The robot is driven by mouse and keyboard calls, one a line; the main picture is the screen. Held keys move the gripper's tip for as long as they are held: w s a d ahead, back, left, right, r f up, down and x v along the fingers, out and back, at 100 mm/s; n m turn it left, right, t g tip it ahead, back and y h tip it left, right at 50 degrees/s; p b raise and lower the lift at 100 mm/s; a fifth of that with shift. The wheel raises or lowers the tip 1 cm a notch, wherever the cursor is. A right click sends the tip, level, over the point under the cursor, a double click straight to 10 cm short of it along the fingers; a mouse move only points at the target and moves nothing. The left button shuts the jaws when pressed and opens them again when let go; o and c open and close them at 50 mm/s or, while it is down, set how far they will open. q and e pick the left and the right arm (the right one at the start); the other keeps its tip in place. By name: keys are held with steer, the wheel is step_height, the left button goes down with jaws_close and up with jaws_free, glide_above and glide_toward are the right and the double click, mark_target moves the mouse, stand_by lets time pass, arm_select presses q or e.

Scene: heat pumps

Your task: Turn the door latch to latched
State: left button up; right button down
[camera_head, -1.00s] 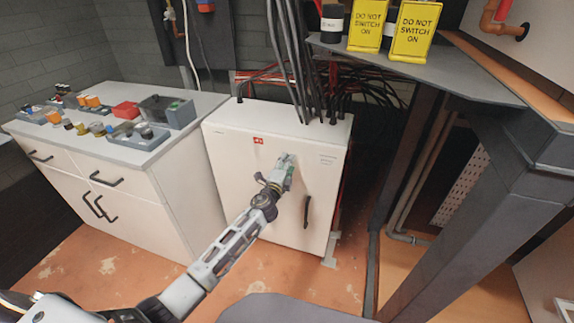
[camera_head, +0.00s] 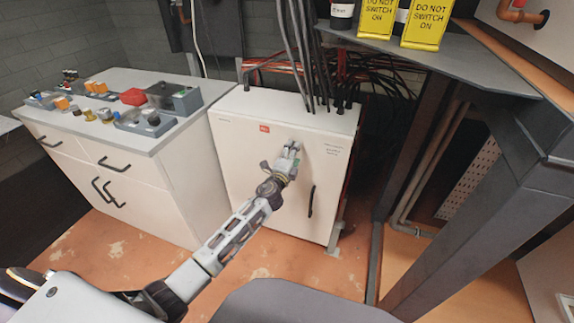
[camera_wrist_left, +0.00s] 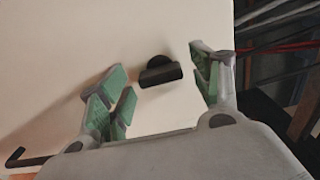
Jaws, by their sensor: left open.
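The white cabinet door (camera_head: 250,178) fills most of the left wrist view. The door latch (camera_wrist_left: 160,72), a small black bar on a round base, shows there, its bar nearly level with the right end slightly higher. My left gripper (camera_head: 291,149) is at the upper part of the door and hides the latch in the head view. In the left wrist view, the gripper (camera_wrist_left: 160,88) is open, its green-padded fingers on either side of the latch, with visible gaps. My right gripper is in neither view.
A black door handle (camera_head: 311,201) sits below and right of the gripper. Black cables (camera_head: 305,55) enter the cabinet's top. A drawer unit (camera_head: 120,155) stands at left, a grey table (camera_head: 440,62) at right. Orange floor lies in front.

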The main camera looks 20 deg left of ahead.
arm_select(q)
steer(key=s, duration=1.1)
steer(key=shift+s+a, duration=0.2)
steer(key=shift+s, duration=0.2)
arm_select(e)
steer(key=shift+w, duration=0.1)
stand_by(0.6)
arm_select(q)
steer(key=s+a+f+n+g+y, duration=0.2)
steer(key=s+a+f+n+g, duration=0.15)
steer(key=f+n, duration=0.3)
steer(key=s+a+f+n+g+y, duration=0.2)
steer(key=a+f+n+g, duration=0.3)
steer(key=f, duration=0.3)
steer(key=s+d+f+n+g+h, duration=0.1)
steer(key=s+d+f+g, duration=0.1)
steer(key=s+f, duration=0.4)
steer(key=s+d+f+n+g+h+p, duration=0.1)
steer(key=s+d+f, duration=0.4)
steer(key=s, duration=0.7)
steer(key=s+d+f+n+g+h, duration=0.2)
steer(key=s+f+g, duration=0.3)
steer(key=s+f, duration=0.3)
steer(key=shift+s+d+f+n, duration=0.35)
steer(key=shift+s+d, duration=0.15)
steer(key=shift+d, duration=0.35)
